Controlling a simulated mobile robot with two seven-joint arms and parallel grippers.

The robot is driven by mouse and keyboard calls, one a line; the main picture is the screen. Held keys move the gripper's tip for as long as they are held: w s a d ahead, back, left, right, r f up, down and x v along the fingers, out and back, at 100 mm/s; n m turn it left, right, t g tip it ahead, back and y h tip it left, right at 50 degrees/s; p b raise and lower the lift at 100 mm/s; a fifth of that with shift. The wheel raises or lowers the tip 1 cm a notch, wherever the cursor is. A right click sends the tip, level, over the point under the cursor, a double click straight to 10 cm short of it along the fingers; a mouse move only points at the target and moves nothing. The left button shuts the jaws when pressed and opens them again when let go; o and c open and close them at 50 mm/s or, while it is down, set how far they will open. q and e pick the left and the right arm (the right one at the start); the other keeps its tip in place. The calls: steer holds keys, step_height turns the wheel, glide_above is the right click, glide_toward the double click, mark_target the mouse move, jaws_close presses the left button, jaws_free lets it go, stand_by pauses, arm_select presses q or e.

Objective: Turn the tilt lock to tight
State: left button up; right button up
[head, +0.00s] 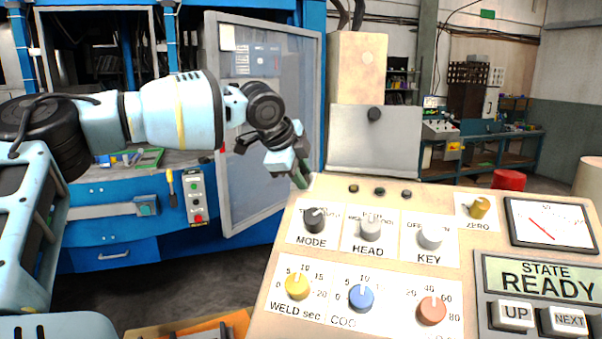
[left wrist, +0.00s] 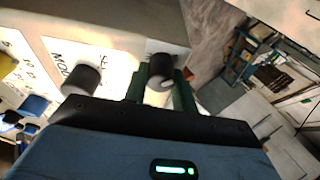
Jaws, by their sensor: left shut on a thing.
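My left gripper (head: 301,180) reaches down to the upper left edge of the beige control panel (head: 260,318). In the left wrist view my left gripper (left wrist: 160,92) has its two dark green fingers shut on either side of a dark round knob (left wrist: 160,70), which appears to be the tilt lock. In the head view that knob is hidden by the gripper. No marking for tight is readable, so I cannot tell its setting. The dark MODE knob (head: 314,220) is close to the gripper and also shows in the left wrist view (left wrist: 82,78). My right gripper is not in view.
The HEAD knob (head: 370,229), KEY knob (head: 430,236) and yellow (head: 297,286), blue (head: 361,298) and red (head: 432,310) dials crowd the panel. A grey upright plate (head: 350,150) stands behind it. A clear cabinet door (head: 245,185) stands open left of the panel.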

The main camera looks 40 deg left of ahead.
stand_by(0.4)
arm_select(q)
steer(key=o, duration=1)
steer(key=v, duration=0.8)
